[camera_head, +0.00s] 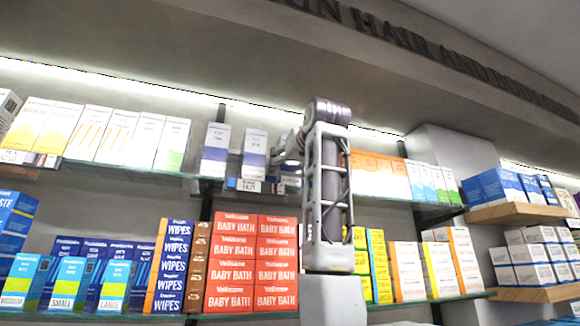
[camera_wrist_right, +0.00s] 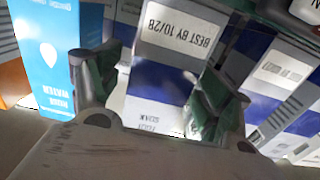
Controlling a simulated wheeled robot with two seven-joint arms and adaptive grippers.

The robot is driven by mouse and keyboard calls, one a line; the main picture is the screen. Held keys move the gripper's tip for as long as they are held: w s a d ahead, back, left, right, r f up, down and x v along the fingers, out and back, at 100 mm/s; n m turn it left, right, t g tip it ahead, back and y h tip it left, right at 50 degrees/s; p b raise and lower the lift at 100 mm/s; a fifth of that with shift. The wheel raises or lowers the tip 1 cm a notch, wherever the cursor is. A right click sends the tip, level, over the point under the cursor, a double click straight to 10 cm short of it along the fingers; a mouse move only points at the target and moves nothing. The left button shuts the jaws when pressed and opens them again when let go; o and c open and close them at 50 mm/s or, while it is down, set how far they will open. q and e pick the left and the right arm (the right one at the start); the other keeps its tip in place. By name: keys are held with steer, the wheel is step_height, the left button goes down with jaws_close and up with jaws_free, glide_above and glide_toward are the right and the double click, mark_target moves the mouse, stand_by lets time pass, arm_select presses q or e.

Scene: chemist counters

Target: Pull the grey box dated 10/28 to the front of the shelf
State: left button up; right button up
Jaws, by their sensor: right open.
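The grey-and-blue box labelled BEST BY 10/28 (camera_wrist_right: 165,65) stands in the middle of the right wrist view, with a white date label at its top. My right gripper (camera_wrist_right: 155,95) is open, with one dark green finger near each side edge of this box. Contact cannot be told. In the head view my right arm rises in front of the shelves and its gripper (camera_head: 287,155) is at the upper shelf, just right of a grey-and-purple box (camera_head: 254,150). The dates are not legible there. My left gripper is not in view.
A similar grey-and-blue box (camera_wrist_right: 278,75) with a date label stands close on the right in the wrist view. A light blue box (camera_wrist_right: 48,60) stands close on the left.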

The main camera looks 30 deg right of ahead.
steer(key=v, duration=1.2)
stand_by(0.6)
